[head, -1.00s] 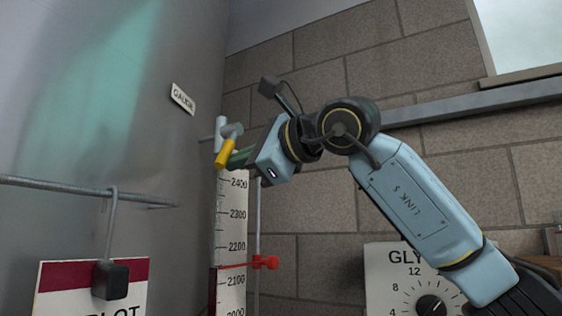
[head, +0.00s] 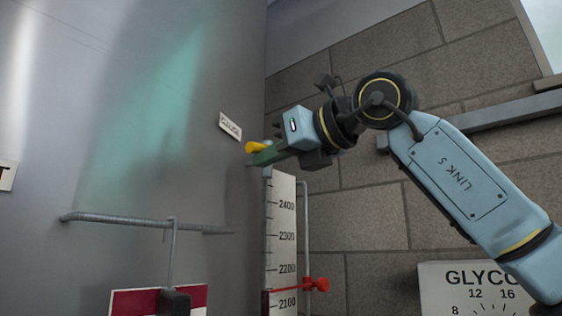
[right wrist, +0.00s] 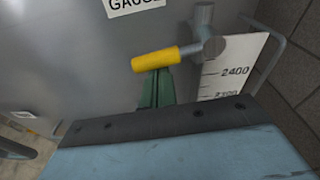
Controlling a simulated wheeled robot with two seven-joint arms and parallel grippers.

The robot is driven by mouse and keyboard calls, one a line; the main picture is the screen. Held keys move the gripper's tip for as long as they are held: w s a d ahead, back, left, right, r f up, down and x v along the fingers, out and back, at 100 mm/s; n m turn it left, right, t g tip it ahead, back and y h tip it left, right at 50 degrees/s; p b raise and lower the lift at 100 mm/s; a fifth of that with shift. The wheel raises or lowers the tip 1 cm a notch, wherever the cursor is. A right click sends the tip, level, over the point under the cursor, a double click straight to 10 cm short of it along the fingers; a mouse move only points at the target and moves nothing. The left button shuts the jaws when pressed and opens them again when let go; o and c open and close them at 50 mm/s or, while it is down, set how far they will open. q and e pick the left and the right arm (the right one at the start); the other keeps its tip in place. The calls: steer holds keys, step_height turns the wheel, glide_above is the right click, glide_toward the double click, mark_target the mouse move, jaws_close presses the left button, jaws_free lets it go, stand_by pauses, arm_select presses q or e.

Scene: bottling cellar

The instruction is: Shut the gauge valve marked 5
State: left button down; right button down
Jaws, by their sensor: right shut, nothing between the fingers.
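The gauge valve has a yellow lever (head: 257,147) and stands by the top of the white gauge scale (head: 281,230). In the right wrist view the lever (right wrist: 157,60) points left, roughly level, from the grey valve body (right wrist: 207,40). In the head view my gripper hides most of the body. No 5 shows. My right gripper (head: 262,157) is shut and empty, its green fingertips (right wrist: 155,88) just under the lever. They look against it, but I cannot be sure of contact. My left gripper is out of view.
A sign reading GAUGE (head: 230,126) is on the grey tank wall (head: 130,150). A red marker (head: 320,284) sits lower on the gauge. A metal rail (head: 140,222) crosses the tank at left. A GLYCO dial panel (head: 470,290) stands at lower right.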

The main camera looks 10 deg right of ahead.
steer(key=shift+s+a+r, duration=0.1)
steer(key=shift+s+r, duration=0.05)
steer(key=shift+r, duration=0.35)
stand_by(0.4)
step_height(320, 180, down, 5)
steer(key=b, duration=0.4)
steer(key=r+b+v, duration=0.1)
steer(key=v, duration=0.8)
steer(key=shift+r, duration=0.1)
